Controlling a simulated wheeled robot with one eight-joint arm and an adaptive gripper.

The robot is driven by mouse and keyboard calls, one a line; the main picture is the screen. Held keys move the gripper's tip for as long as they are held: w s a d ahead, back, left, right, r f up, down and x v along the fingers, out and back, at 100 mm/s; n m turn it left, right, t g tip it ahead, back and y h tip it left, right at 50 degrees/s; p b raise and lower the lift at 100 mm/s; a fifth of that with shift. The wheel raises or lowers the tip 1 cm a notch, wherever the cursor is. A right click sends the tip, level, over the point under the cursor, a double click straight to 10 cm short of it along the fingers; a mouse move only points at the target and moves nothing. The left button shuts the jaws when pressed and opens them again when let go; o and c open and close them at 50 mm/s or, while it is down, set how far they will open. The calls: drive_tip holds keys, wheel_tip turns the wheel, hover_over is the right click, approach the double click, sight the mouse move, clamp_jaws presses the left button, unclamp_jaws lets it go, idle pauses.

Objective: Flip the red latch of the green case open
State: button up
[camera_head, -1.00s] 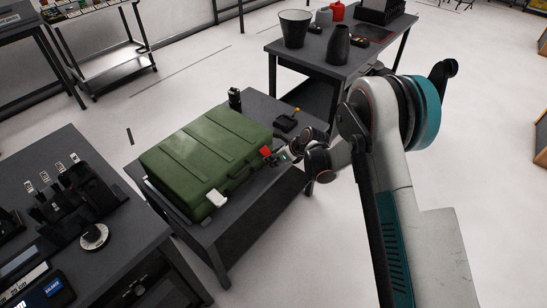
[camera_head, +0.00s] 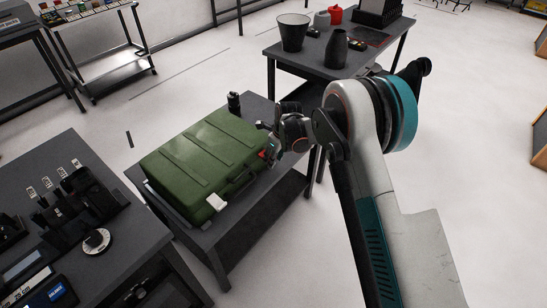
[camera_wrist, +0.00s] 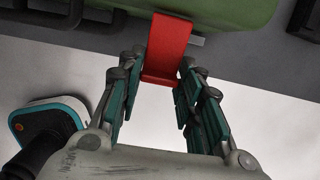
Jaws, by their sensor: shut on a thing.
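The green case (camera_head: 205,155) lies flat with its lid down on a small dark table. Its red latch (camera_head: 266,154) is on the front side near the right corner, mostly hidden by my gripper (camera_head: 272,150). In the wrist view the red latch (camera_wrist: 170,45) sticks out from the case edge (camera_wrist: 235,12) toward me, between the fingers. My gripper (camera_wrist: 163,78) is shut on the latch from both sides. A white latch (camera_head: 216,201) sits at the other end of the same side.
The small table (camera_head: 240,228) has bare room in front of the case. A dark canister (camera_head: 234,102) stands behind the case. A desk with devices (camera_head: 140,235) is at left. A table with a bucket (camera_head: 293,30) and vase (camera_head: 336,48) is at the back.

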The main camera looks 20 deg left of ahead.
drive_tip(key=o, duration=1.1)
drive_tip(key=shift+c, duration=0.2)
drive_tip(key=v, duration=1.2)
